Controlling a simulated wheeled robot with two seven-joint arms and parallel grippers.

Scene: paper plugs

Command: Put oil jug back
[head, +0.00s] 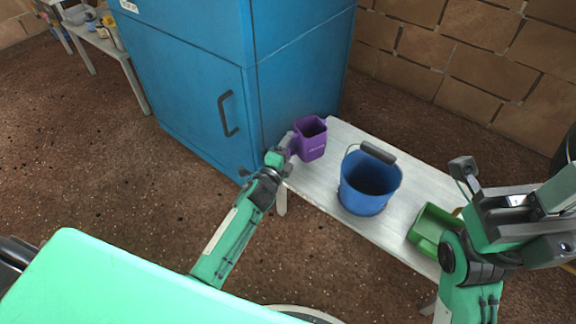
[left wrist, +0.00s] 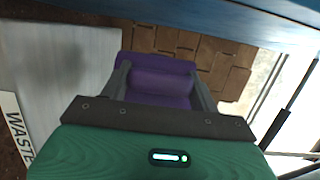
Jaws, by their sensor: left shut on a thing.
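The purple jug (head: 312,140), which I take as the oil jug, is upright at the left end of the pale bench (head: 330,190). My left gripper (head: 291,148) is shut on its left side. I cannot tell whether the jug's base touches the bench. In the left wrist view the jug (left wrist: 158,80) sits between the two fingers of my left gripper (left wrist: 160,85).
A blue bucket (head: 368,185) with a dark handle grip stands mid-bench. A green container (head: 432,228) is at the bench's right end, near my right arm. A tall blue cabinet (head: 195,85) stands just behind and left of the jug. Open floor (head: 80,170) lies left.

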